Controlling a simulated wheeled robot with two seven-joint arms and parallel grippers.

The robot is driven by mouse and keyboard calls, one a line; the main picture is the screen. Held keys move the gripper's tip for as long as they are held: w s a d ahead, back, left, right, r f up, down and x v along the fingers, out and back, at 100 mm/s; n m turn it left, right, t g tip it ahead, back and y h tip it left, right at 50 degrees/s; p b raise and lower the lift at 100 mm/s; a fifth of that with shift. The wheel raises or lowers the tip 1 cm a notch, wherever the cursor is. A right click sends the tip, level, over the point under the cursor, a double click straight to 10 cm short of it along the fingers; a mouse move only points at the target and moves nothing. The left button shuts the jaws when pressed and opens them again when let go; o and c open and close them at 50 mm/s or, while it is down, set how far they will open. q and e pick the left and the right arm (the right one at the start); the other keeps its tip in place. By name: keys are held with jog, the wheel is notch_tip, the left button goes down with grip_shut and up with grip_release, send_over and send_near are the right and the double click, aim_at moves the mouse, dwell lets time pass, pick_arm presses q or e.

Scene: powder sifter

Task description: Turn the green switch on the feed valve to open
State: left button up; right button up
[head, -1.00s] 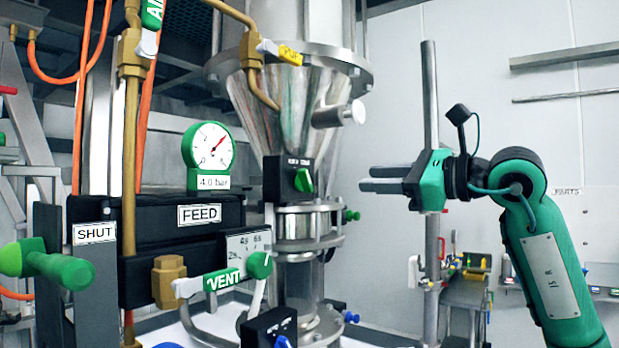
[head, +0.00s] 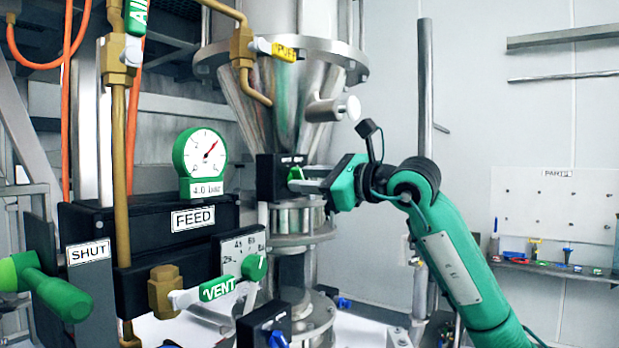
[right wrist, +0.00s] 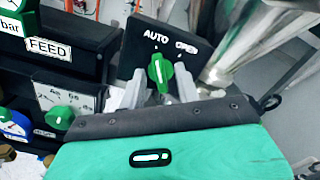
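The green switch (head: 296,173) is a knob on a black box (head: 270,178) at the valve below the steel cone. In the right wrist view the green switch (right wrist: 160,70) stands nearly upright on its black plate (right wrist: 142,60), under the words AUTO and OPEN. My right gripper (head: 303,184) has come in from the right to the switch. In the right wrist view its fingers (right wrist: 158,84) are apart, one on each side of the knob; a gap seems to show, and contact is unclear. My left gripper is not in view.
The black FEED box (head: 150,228) with a round gauge (head: 203,156) stands left of the switch. A green VENT handle (head: 218,289) and a numbered dial (head: 240,255) are below. The steel cone (head: 285,100) is above. A vertical pole (head: 425,90) stands behind my right arm.

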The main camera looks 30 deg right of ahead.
grip_shut()
